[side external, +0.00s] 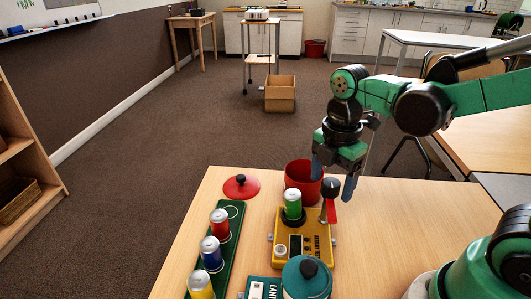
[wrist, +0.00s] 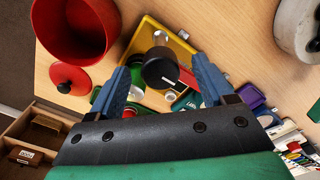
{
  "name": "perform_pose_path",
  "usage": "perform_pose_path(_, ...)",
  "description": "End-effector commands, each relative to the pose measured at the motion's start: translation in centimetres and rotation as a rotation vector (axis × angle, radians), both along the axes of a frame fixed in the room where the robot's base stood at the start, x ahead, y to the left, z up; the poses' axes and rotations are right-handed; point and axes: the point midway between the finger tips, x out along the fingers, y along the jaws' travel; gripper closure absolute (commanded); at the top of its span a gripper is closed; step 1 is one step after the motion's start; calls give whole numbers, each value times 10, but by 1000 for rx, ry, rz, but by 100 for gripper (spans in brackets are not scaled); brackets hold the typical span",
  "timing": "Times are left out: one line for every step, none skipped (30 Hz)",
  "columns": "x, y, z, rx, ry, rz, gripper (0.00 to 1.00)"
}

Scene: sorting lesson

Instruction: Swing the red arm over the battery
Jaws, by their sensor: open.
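The yellow battery tester (side external: 284,250) sits on the wooden table, and its yellow body also shows in the wrist view (wrist: 182,48). A green battery with a silver top (side external: 293,207) stands upright on the tester. The red arm (side external: 332,210) is at the tester's right side, with a black knob (side external: 329,187) at its top, apart from the battery. My gripper (side external: 333,180) is open, its blue fingers pointing down around the height of the knob. In the wrist view, the black knob (wrist: 160,68) shows between the fingertips. Whether either finger touches it I cannot tell.
A red pot (side external: 303,176) stands just behind the tester, with its red lid (side external: 241,187) to the left. A green tray (side external: 234,226) holds red, blue and yellow cans. A teal-lidded pot (side external: 306,279) stands in front. The table's right part is mostly clear.

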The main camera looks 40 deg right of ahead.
Motion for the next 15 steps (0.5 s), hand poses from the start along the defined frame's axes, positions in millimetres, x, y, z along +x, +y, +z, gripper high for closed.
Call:
perform_pose_path(0,0,-1,0,0,0,26)
perform_pose_path(0,0,-2,0,0,0,26)
perform_pose_path(0,0,-2,0,0,0,26)
perform_pose_path(0,0,-3,0,0,0,26)
perform_pose_path(0,0,-3,0,0,-1,26)
perform_pose_path(0,0,-3,0,0,-1,26)
perform_pose_path(0,0,-2,0,0,-1,26)
perform_pose_path(0,0,-2,0,-1,-1,26)
perform_pose_path(0,0,-2,0,-1,-1,26)
perform_pose_path(0,0,-2,0,-1,-1,34)
perform_pose_path(0,0,-2,0,-1,-1,43)
perform_pose_path(0,0,-2,0,-1,-1,54)
perform_pose_path(0,0,-2,0,-1,-1,63)
perform_pose_path(0,0,-2,0,-1,-1,71)
perform_pose_path(0,0,-2,0,-1,-1,83)
